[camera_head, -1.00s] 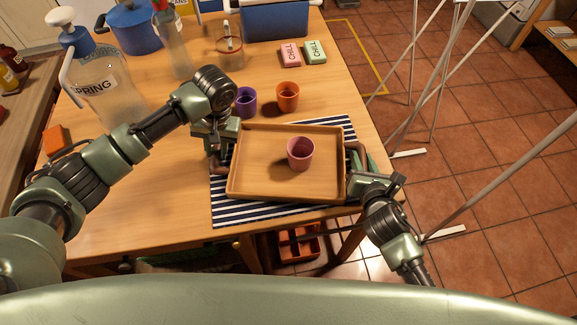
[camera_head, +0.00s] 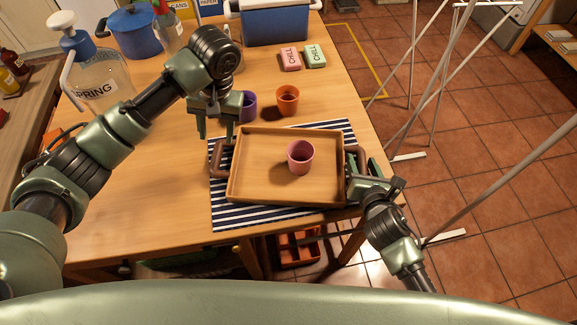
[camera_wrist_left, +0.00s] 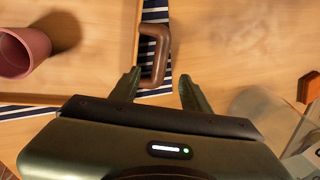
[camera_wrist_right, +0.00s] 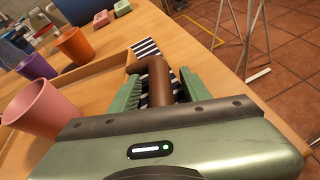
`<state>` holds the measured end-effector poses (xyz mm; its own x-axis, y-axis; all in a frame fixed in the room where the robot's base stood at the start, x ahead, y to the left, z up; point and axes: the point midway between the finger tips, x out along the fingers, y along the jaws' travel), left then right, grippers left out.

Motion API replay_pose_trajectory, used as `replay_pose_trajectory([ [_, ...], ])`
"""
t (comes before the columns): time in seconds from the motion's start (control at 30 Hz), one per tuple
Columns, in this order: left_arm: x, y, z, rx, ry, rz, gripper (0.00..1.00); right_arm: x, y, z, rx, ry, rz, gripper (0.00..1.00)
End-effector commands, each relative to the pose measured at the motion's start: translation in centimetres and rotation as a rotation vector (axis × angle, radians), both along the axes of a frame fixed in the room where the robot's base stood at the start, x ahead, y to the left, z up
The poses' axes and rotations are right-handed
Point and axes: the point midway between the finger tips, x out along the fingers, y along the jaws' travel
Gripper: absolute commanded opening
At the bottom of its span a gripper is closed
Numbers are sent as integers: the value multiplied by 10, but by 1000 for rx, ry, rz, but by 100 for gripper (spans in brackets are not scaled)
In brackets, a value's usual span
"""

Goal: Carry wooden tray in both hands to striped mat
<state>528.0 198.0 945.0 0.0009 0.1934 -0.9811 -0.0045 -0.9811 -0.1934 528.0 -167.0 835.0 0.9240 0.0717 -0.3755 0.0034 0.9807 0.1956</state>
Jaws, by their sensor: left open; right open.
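The wooden tray (camera_head: 265,193) lies on the blue-and-white striped mat (camera_head: 240,218), with mat showing around its edges. A pink cup (camera_head: 300,157) stands upright on the tray; it also shows in the left wrist view (camera_wrist_left: 22,52). My left gripper (camera_head: 215,134) is open, above and behind the tray's left brown handle (camera_head: 217,160) and clear of it. The handle shows beside one finger in the left wrist view (camera_wrist_left: 155,55). My right gripper (camera_head: 357,172) is open at the tray's right handle. In the right wrist view that handle (camera_wrist_right: 158,80) lies between its fingers; contact cannot be told.
A purple cup (camera_head: 248,106) and an orange cup (camera_head: 287,100) stand behind the tray. Pink (camera_head: 290,57) and green (camera_head: 315,55) CHILL packets, a blue cooler (camera_head: 275,25) and a spray bottle (camera_head: 98,75) are further back. Thin metal stand legs (camera_head: 413,60) rise right of the table.

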Motion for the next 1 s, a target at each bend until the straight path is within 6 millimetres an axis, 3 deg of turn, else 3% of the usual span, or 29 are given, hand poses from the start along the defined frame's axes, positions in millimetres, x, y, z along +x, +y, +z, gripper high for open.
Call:
replay_pose_trajectory([
  [0.1, 1, -2, 15, 2, -2, 1, 47, 0, 0, 0, 0, 0, 0, 47],
  [0.3, 0, -4, 23, 2, 1, 1, 47, -8, -1, 3, -1, 0, 1, 47],
  [0.7, 0, -4, 23, 2, 1, 1, 47, -81, -6, 32, -1, 3, 2, 47],
  [1.0, 0, -4, 23, 2, 1, 1, 47, -110, -9, 45, 0, 0, 0, 47],
])
